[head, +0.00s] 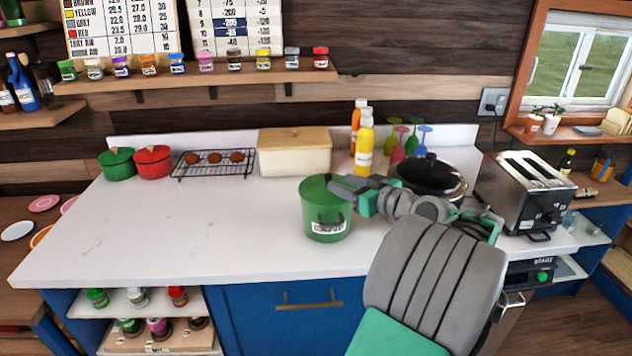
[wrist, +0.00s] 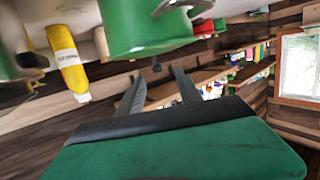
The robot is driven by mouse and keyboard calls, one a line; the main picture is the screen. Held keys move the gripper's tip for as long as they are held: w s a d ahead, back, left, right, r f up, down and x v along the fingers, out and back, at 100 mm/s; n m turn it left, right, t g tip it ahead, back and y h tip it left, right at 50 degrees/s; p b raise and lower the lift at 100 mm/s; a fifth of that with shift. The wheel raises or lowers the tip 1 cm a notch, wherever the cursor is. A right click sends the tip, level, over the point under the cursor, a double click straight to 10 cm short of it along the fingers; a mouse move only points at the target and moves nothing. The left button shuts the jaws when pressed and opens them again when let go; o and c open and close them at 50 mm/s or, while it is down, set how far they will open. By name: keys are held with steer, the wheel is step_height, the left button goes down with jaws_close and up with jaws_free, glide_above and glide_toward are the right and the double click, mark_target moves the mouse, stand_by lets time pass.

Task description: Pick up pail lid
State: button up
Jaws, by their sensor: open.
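The green pail (head: 326,222) stands on the white counter with a white label on its front. Its green lid (head: 318,187) is on top, partly hidden by my gripper (head: 342,187). In the wrist view, which is upside down, the pail (wrist: 138,15) is at the top with its metal handle showing.
Yellow (head: 364,150) and orange bottles stand behind the pail. A black-lidded pan (head: 428,175) and a toaster (head: 525,190) are to the right. A bread box (head: 295,152), a wire rack (head: 213,165) and red and green pots line the back. The counter's left front is clear.

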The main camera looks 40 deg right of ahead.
mark_target(328, 179)
steer(key=w, duration=0.2)
steer(key=w+f+p, duration=0.1)
steer(key=w, duration=0.1)
steer(key=w+f+p, duration=0.1)
steer(key=w, duration=0.2)
steer(key=shift+w+d+f, duration=0.1)
steer(key=shift+d, duration=0.15)
steer(key=shift+c, duration=0.3)
jaws_close()
